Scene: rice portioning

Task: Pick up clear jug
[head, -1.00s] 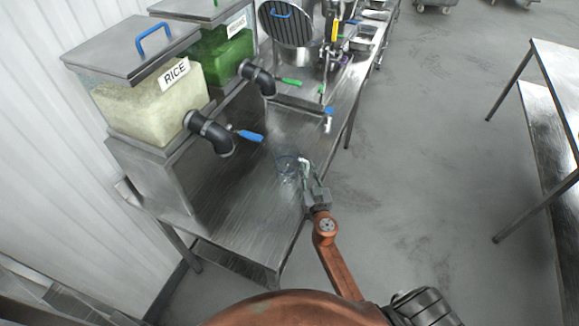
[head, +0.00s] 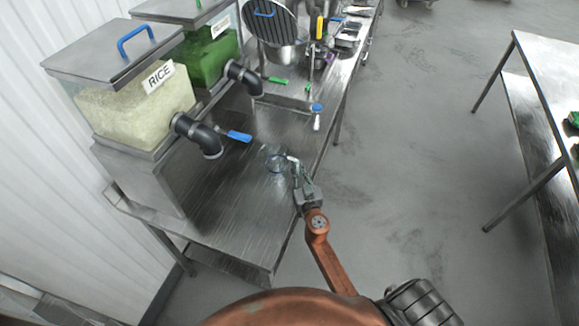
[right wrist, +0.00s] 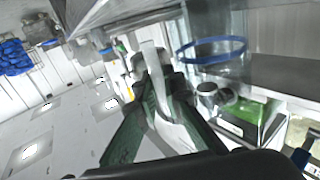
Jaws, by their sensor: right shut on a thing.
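The clear jug (head: 274,160) is see-through with a bluish rim. In the head view it appears over the steel bench, to the right of the rice tap. My right gripper (head: 295,170) is at the jug's right side, shut on its handle. In the right wrist view the jug's blue rim (right wrist: 212,60) shows at the upper right, beside the gripper fingers (right wrist: 152,75). I cannot tell whether the jug's base touches the bench. My left gripper is not in view.
The rice dispenser (head: 135,110) has a black tap (head: 200,135) with a blue lever, left of the jug. A green-filled dispenser (head: 208,55) stands behind it. A pot (head: 282,50) and utensils stand at the bench's far end. A steel table (head: 555,60) is at right, across open floor.

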